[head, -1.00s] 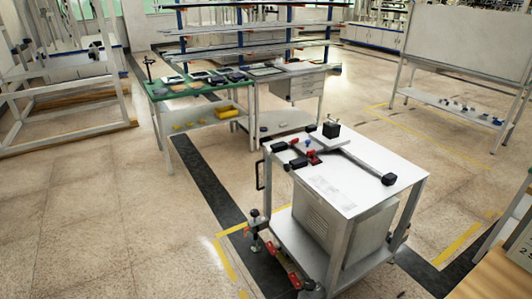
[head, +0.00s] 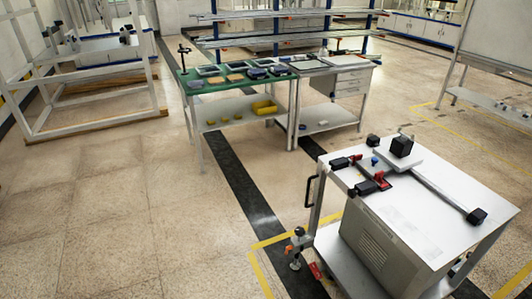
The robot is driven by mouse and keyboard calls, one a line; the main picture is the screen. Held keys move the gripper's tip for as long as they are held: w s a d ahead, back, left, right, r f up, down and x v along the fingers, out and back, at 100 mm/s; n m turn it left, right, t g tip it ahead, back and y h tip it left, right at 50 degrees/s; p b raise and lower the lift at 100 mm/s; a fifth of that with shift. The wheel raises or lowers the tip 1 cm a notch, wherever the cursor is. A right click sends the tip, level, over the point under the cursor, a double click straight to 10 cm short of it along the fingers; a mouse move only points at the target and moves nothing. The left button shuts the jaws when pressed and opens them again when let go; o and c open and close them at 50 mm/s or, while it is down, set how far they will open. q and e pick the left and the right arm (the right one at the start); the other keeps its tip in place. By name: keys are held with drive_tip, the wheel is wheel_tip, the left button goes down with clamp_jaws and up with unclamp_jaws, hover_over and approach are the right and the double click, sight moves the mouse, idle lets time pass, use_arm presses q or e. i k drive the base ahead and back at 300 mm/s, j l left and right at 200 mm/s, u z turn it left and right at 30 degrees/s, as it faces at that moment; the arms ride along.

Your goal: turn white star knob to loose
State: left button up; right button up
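I cannot make out a white star knob at this size. A white-topped cart (head: 420,207) stands at the lower right in the head view. On its top lies a fixture with a pale plate (head: 398,158), a black block (head: 402,146), a long bar (head: 440,188) ending in a black block (head: 477,216), red clamp-like parts (head: 379,176) and a small blue part (head: 375,160). Neither of my grippers is in view.
A green-topped bench (head: 205,90) with several dark pads and yellow bins (head: 264,107) below stands farther back, beside a drawer unit (head: 350,82). A white frame (head: 90,110) stands at left. The floor (head: 110,210) at lower left is clear.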

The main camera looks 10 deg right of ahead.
sight(327, 168)
drive_tip(key=i+j, duration=0.15)
drive_tip(key=i, duration=0.35)
drive_tip(key=i+j+u, duration=0.1)
drive_tip(key=i, duration=0.45)
drive_tip(key=i+j, duration=0.15)
drive_tip(key=i, duration=0.35)
drive_tip(key=i+j+z, duration=0.1)
drive_tip(key=i+z, duration=0.15)
drive_tip(key=z, duration=0.2)
drive_tip(key=i+j+z, duration=0.2)
drive_tip(key=z, duration=0.25)
drive_tip(key=i+j+z, duration=0.25)
drive_tip(key=z, duration=0.2)
drive_tip(key=i+j+z, duration=0.2)
drive_tip(key=j+z, duration=0.2)
